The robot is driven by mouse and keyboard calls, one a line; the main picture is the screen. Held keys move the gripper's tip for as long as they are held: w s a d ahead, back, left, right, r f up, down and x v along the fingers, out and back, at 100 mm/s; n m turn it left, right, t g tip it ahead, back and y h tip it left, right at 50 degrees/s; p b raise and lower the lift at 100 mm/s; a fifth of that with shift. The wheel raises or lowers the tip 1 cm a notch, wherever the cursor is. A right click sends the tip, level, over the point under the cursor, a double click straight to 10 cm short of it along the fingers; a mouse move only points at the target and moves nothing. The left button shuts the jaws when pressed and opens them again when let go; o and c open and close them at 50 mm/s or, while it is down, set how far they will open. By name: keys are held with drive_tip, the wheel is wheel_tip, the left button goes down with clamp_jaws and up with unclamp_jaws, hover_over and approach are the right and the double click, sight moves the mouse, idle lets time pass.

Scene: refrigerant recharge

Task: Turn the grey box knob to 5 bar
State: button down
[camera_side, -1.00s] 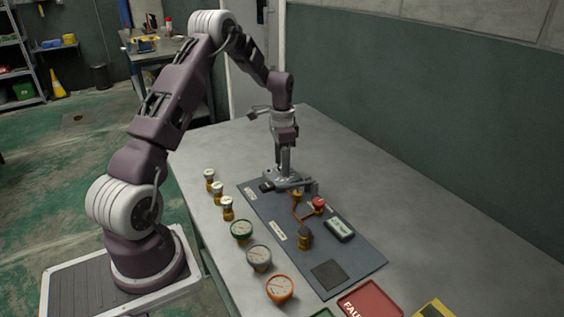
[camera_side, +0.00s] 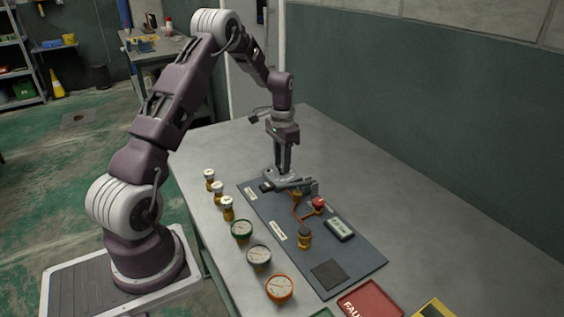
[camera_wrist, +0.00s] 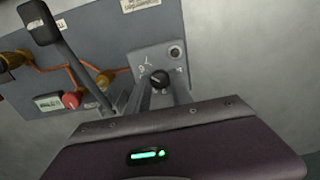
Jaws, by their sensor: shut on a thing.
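The grey box (camera_wrist: 146,60) sits on the dark panel in the wrist view, with a black knob (camera_wrist: 160,78) on its face and small pale marks around it. My gripper (camera_wrist: 163,84) is shut on the knob, one finger on each side. The marks are too small to read, so the knob's setting cannot be told. In the side view my gripper (camera_side: 284,176) points straight down at the far end of the panel and hides most of the box and all of the knob.
The dark panel (camera_side: 290,258) carries a red knob (camera_side: 318,204), copper pipes, brass fittings and a small display (camera_side: 340,229). A red tray (camera_side: 370,300) is in front. The table's right side is clear.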

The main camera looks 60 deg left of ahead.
drive_tip(key=n, duration=0.4)
drive_tip(key=shift+n, duration=0.3)
drive_tip(key=shift+r+n, duration=0.1)
drive_tip(key=shift+n, duration=1.9)
drive_tip(key=c, duration=1.1)
unclamp_jaws()
drive_tip(key=shift+c, duration=0.2)
wheel_tip(320, 180, up, 7)
